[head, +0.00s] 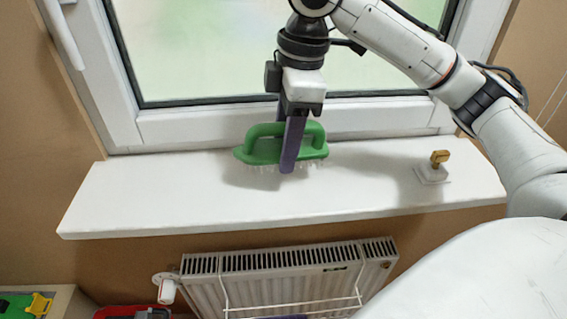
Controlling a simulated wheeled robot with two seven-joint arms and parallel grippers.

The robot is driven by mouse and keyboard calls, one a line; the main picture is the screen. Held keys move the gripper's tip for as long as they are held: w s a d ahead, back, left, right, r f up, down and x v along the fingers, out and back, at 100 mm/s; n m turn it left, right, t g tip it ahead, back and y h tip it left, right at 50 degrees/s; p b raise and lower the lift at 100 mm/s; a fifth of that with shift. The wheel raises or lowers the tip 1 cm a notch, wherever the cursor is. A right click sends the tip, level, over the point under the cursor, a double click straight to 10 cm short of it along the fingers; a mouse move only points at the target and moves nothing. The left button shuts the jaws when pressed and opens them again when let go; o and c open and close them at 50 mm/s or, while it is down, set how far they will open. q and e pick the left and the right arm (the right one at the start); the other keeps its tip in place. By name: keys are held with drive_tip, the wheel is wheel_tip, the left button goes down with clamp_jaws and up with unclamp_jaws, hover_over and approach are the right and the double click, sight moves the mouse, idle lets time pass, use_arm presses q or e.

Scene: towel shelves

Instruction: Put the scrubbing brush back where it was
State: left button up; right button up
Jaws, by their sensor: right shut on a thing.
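A green scrubbing brush (262,150) with a looped handle and pale bristles is over the white windowsill (130,205), left of its middle. My right gripper (288,160) points down and is shut on the brush, its purple fingers across the handle. The bristles face down; a shadow lies on the sill around them. I cannot tell whether the bristles touch the sill. My left gripper is not in view.
A small white block with a brass-coloured piece (437,168) stands on the sill at the right. The window (230,50) is close behind. A radiator (290,275) is below the sill. Green and yellow items (30,305) lie at the lower left. The sill's left end is clear.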

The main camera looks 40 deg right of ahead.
wheel_tip(320, 180, down, 4)
drive_tip(key=shift+f, duration=0.25)
drive_tip(key=o, duration=1.4)
drive_tip(key=shift+f, duration=0.1)
